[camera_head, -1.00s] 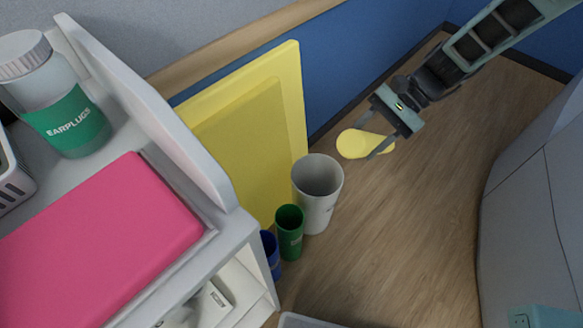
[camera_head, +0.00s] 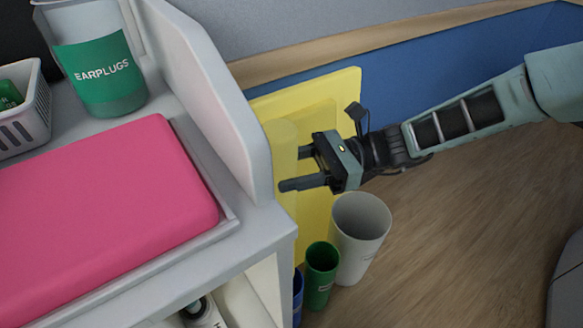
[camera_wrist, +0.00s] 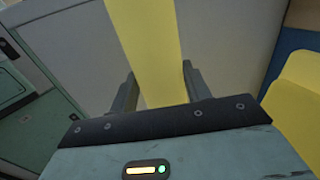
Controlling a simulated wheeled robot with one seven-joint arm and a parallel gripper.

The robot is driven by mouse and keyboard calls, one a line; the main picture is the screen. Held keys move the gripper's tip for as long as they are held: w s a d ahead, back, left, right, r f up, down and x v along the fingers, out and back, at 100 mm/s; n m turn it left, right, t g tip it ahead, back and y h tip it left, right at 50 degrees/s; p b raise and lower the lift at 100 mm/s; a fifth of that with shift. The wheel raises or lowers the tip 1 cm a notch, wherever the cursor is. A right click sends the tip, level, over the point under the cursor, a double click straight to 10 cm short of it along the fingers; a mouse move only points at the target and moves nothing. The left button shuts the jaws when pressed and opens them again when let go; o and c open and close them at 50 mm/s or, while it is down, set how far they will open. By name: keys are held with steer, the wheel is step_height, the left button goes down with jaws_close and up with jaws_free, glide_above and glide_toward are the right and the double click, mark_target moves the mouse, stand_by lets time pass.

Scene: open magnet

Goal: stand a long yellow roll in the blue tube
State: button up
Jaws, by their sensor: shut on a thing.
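My gripper (camera_head: 293,168) is shut on a long yellow roll (camera_head: 284,145) and holds it about upright beside the white cart. In the wrist view the roll (camera_wrist: 147,45) runs between the two fingers (camera_wrist: 158,88). The blue tube (camera_head: 298,292) stands low, left of the green tube, mostly hidden by the cart's corner. The roll appears above the blue tube's area; I cannot tell whether it is lined up with it or how high its lower end is.
A green tube (camera_head: 320,275) and a larger white tube (camera_head: 360,235) stand right of the blue one. Yellow boards (camera_head: 335,95) lean on the blue wall. The cart (camera_head: 262,225) bears a pink box (camera_head: 100,205) and an earplug jar (camera_head: 100,75).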

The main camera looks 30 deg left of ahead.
step_height(320, 180, down, 28)
steer(key=b, duration=1.5)
steer(key=shift+f+b, duration=0.2)
steer(key=shift+b, duration=0.2)
stand_by(0.8)
steer(key=o, duration=1.1)
steer(key=p+v, duration=0.1)
steer(key=v, duration=1.6)
steer(key=shift+w+d+r+p, duration=0.1)
steer(key=shift+d+p, duration=0.15)
steer(key=shift+p, duration=0.1)
